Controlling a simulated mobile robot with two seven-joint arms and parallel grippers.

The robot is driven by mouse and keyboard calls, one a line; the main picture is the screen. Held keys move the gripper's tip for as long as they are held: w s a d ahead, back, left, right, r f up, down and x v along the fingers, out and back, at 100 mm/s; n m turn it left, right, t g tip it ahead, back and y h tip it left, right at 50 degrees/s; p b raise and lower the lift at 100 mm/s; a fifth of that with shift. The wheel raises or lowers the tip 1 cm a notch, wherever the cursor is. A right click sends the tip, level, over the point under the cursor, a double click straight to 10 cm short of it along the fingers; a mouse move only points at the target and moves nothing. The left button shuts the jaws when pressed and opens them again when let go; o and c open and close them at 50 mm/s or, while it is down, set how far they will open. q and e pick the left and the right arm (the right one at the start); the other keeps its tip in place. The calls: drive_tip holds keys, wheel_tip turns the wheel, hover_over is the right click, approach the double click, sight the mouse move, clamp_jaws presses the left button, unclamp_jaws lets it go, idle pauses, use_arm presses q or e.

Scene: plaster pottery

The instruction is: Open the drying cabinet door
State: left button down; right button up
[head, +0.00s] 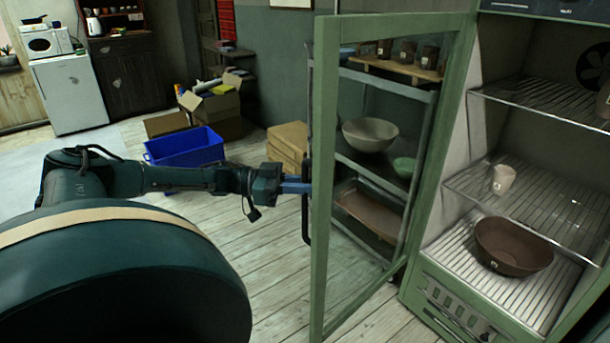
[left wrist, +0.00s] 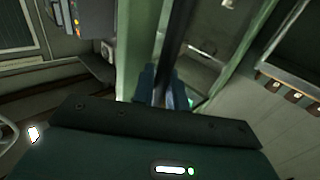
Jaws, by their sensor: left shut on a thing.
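The drying cabinet's green-framed glass door (head: 325,180) stands wide open, swung out to the left of the cabinet (head: 490,300). My left gripper (head: 303,186) is shut on the dark vertical door handle (head: 306,215) at the door's outer edge. In the left wrist view, the blue fingers (left wrist: 163,88) close around the dark handle bar (left wrist: 178,45), beside the green door frame (left wrist: 137,45). Inside the cabinet are wire shelves, a brown bowl (head: 513,246) and a small pale cup (head: 503,179). My right gripper is not in view.
Through the glass, a rack (head: 420,96) holds a pale bowl (head: 370,134), a green bowl (head: 404,167) and several dark pots. A blue crate (head: 185,148) and cardboard boxes (head: 215,105) stand on the floor behind my left arm. Wooden floor before the door is clear.

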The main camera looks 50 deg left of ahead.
use_arm(q)
drive_tip(key=shift+r, duration=0.15)
drive_tip(key=c, duration=1.5)
unclamp_jaws()
drive_tip(key=shift+w, duration=0.1)
drive_tip(key=p+v, duration=0.3)
drive_tip(key=v, duration=1)
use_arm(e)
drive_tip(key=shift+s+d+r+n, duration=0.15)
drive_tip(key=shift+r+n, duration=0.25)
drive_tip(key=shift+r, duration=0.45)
use_arm(q)
drive_tip(key=shift+a, duration=0.1)
